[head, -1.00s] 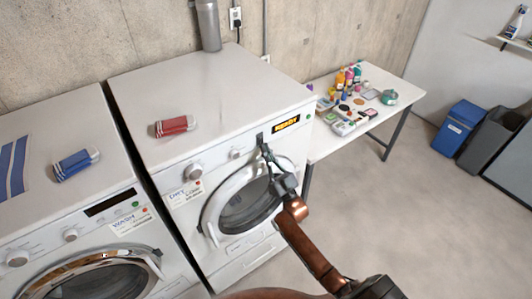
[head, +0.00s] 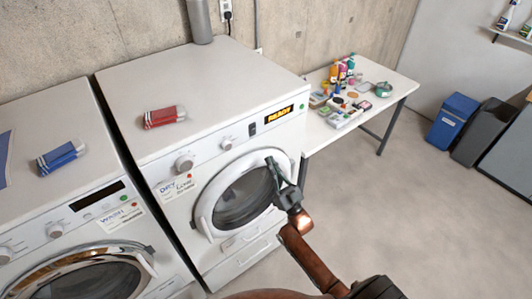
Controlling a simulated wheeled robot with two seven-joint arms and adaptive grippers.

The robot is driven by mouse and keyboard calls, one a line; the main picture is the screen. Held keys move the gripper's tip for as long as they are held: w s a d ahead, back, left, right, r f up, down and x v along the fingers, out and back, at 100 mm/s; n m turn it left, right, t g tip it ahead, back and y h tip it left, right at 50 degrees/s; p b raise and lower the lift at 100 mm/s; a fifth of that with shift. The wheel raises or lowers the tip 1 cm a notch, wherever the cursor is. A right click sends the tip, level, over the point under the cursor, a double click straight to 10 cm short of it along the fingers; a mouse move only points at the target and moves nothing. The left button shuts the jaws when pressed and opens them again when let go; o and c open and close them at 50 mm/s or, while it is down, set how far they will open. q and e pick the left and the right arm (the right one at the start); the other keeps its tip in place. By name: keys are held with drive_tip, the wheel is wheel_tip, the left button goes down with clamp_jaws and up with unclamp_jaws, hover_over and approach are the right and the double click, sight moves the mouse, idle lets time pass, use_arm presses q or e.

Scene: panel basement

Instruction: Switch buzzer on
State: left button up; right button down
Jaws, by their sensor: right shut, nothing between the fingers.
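The white dryer (head: 210,75) stands in the middle, marked "DRY", with an orange lit display (head: 279,113) that seems to read "READY". A small dark switch (head: 252,129) sits on its front panel, left of the display. It is too small to tell its position, and I can read no buzzer label. My right gripper (head: 270,160) is shut and empty, in front of the upper right of the round dryer door (head: 243,195), below the switch and apart from it. My left gripper is not in view.
A knob (head: 184,163) and smaller button (head: 227,143) are on the dryer panel. A red bundle (head: 165,117) lies on top. The washer (head: 40,110) with a blue bundle (head: 60,157) stands left. A cluttered table (head: 390,82) and blue bin (head: 452,118) are right.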

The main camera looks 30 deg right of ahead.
drive_tip(key=v, duration=0.3)
drive_tip(key=shift+s+a+f+b, duration=0.1)
drive_tip(key=shift+a+f+b, duration=0.05)
drive_tip(key=shift+f+b, duration=0.3)
drive_tip(key=shift+f, duration=0.1)
